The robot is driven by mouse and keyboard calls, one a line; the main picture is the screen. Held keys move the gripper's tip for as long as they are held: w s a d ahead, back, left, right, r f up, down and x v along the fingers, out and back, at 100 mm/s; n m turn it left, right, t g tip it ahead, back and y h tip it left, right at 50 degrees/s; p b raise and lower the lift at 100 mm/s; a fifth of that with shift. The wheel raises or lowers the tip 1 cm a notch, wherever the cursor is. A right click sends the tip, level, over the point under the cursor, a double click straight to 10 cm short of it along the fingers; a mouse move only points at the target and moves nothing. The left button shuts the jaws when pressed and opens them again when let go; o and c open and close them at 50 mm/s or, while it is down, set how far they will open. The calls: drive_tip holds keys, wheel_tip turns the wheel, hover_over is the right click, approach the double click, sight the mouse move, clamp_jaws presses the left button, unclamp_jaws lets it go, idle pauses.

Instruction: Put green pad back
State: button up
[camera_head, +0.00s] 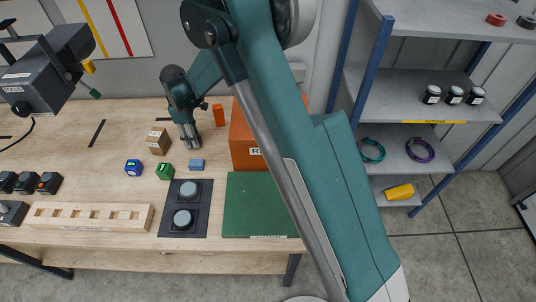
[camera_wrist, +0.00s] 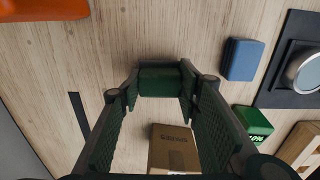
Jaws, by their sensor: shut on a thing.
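My gripper (camera_head: 189,140) reaches down over the wooden bench, between the small brown box and the orange block. In the wrist view its two fingers (camera_wrist: 160,88) are shut on a dark green pad (camera_wrist: 160,81) that spans the gap between the tips. The pad cannot be made out clearly in the head view. Whether it touches the bench is unclear. A large green mat (camera_head: 248,205) lies flat near the bench's front edge, with a label along its front.
A blue block (camera_head: 196,164), a green cube (camera_head: 165,171) and a brown box (camera_head: 158,141) stand close to my gripper. A dark panel (camera_head: 172,203) with two round pieces, a slotted wooden rack (camera_head: 90,214) and an orange-red bin (camera_head: 243,146) are around. Shelves (camera_head: 395,100) stand at right.

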drive_tip(key=shift+s+d+r, duration=0.45)
drive_tip(key=shift+s+r, duration=0.05)
drive_tip(key=shift+r, duration=0.05)
drive_tip(key=s+d+r+p, duration=0.6)
drive_tip(key=s+d+r, duration=0.85)
drive_tip(key=s, duration=0.35)
drive_tip(key=s+d+f+b, duration=0.1)
drive_tip(key=s+d+b, duration=0.1)
drive_tip(key=s+d, duration=0.3)
drive_tip(key=s+d+f+b, duration=0.2)
drive_tip(key=s+d, duration=0.3)
drive_tip(key=d, duration=0.6)
drive_tip(key=shift+b, duration=0.4)
drive_tip(key=shift+f, duration=2.95)
drive_tip(key=shift+f+b, duration=0.35)
drive_tip(key=shift+f, duration=1.75)
